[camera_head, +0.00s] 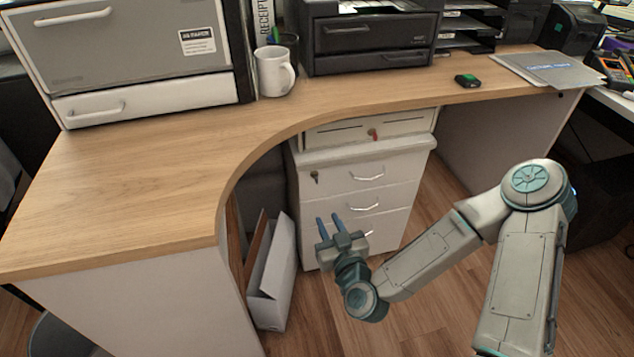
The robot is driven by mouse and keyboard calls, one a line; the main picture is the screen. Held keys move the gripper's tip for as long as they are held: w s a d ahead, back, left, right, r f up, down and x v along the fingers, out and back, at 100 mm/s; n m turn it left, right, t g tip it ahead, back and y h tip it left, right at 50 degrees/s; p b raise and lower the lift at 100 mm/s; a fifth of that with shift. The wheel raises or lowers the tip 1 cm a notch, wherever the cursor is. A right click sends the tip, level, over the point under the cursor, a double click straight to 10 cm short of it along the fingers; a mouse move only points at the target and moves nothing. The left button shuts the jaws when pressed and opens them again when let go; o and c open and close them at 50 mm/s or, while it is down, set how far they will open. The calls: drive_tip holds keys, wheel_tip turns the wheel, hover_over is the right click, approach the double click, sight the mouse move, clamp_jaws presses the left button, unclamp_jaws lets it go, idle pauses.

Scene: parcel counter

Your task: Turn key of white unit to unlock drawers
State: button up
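The white drawer unit (335,189) stands on the floor under the curved desk, with several drawers and curved metal handles. A small dark key (315,176) sits in the lock at the upper left of its front; its exact turn is too small to tell. A red key or knob (373,134) shows on the separate white box-like drawer (345,132) just above the unit. My gripper (328,219) is in front of the unit's lower left part, below the dark key and apart from it. Its two blue fingers point up and are spread, with nothing between them. My gripper hides part of the lower drawers.
The wooden desk top (140,165) curves over the unit, its edge close above. An open white box (272,275) stands on the floor left of the unit. Floor right of the unit is clear.

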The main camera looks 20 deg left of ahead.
sight(317, 181)
drive_tip(key=shift+m+t+h, duration=0.5)
drive_tip(key=shift+m+t, duration=0.1)
drive_tip(key=shift+t, duration=0.1)
drive_tip(key=b+x, duration=0.1)
drive_tip(key=x, duration=0.3)
drive_tip(key=b+x, duration=0.1)
drive_tip(key=x, duration=0.4)
drive_tip(key=r+b+x, duration=0.1)
drive_tip(key=x, duration=0.3)
drive_tip(key=shift+w, duration=0.45)
drive_tip(key=shift+c, duration=0.3)
clamp_jaws()
